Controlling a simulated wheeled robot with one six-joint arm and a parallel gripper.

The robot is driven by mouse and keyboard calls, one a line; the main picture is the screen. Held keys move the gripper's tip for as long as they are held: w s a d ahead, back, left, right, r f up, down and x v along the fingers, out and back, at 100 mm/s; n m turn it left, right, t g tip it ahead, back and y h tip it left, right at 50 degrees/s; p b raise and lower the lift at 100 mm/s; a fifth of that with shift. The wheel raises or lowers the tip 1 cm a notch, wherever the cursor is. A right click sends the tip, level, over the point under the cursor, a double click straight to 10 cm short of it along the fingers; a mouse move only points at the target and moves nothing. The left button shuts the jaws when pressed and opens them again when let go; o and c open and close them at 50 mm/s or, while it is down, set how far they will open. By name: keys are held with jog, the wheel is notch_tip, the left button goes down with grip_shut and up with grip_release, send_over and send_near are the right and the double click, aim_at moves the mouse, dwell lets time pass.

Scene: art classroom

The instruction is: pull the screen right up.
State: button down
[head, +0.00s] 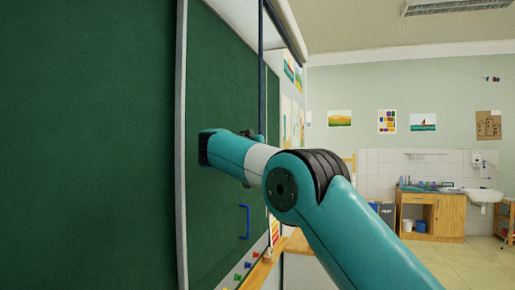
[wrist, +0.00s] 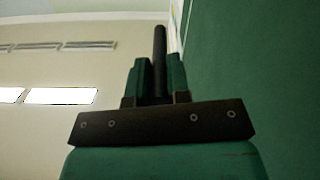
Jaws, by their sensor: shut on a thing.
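My gripper (wrist: 160,78) shows in the wrist view, its two teal fingers closed around a dark rod (wrist: 159,42). The rod stands between the fingers and runs on beyond their tips. It looks like the grip of the screen, but its ends are hidden. In the head view my arm reaches to the green board, and the wrist hides the fingers and what they hold. A white roller casing (head: 286,24), seemingly the screen's, is at the top. A thin dark strip (head: 262,75) runs down from beside it to behind my wrist. I cannot tell if it is the screen edge-on.
A large green board (head: 95,150) fills the left, close to my arm. A blue handle (head: 246,222) is on its right panel, above a ledge (head: 262,270) with coloured items. A wooden cabinet (head: 447,215) and a sink (head: 484,196) stand far right. The floor there is mostly clear.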

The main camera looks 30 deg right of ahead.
jog(key=shift+r, duration=0.45)
jog(key=c, duration=1.1)
grip_release()
jog(key=shift+s, duration=0.1)
jog(key=shift+f, duration=0.15)
jog(key=shift+s+a+f, duration=0.1)
jog(key=shift+a, duration=0.1)
jog(key=b+v, duration=0.7)
jog(key=v, duration=0.9)
jog(key=shift+s+a+b, duration=0.3)
